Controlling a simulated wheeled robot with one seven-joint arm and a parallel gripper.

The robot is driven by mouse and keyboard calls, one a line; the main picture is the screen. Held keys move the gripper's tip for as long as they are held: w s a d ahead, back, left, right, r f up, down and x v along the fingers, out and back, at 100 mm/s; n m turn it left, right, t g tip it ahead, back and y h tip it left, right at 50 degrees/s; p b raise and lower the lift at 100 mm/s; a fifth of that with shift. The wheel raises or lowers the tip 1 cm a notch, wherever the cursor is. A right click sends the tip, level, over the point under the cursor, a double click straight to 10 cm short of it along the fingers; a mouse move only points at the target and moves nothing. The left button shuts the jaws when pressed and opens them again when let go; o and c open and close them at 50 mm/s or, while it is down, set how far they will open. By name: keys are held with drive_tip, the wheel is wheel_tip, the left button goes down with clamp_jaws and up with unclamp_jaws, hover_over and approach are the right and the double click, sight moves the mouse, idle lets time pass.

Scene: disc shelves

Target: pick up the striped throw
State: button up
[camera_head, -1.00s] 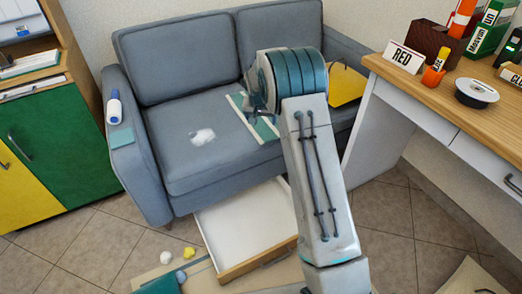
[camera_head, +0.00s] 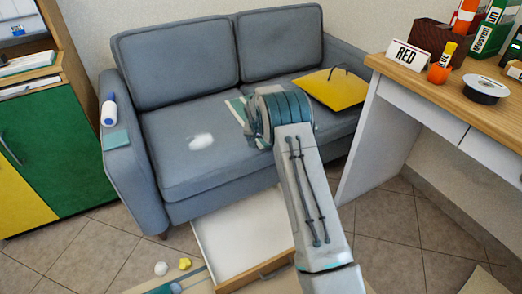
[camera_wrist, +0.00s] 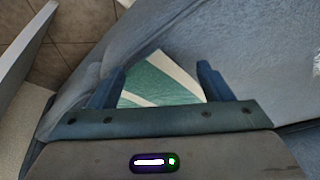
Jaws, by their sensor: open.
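The striped throw (camera_head: 238,107), green and white, lies flat on the sofa seat, left of the middle and partly hidden behind my wrist in the head view. In the wrist view the striped throw (camera_wrist: 165,85) shows between and beyond the two fingers. My gripper (camera_wrist: 162,73) is open, with its fingers on either side of the throw's visible part and nothing held. Whether the fingertips touch the throw or seat, I cannot tell. In the head view my fingers are hidden behind my wrist.
The grey sofa (camera_head: 185,160) has a yellow folder-like item (camera_head: 333,88) on its right seat and a white patch (camera_head: 200,141) on its left seat. An open drawer (camera_head: 245,235) juts out below. The desk (camera_head: 425,75) stands close on the right.

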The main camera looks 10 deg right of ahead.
drive_tip(key=shift+w+d+f, duration=0.1)
drive_tip(key=shift+w+f, duration=0.1)
drive_tip(key=shift+f, duration=0.45)
drive_tip(key=shift+c, duration=0.3)
clamp_jaws()
wheel_tip(320, 180, up, 12)
drive_tip(key=p, duration=0.6)
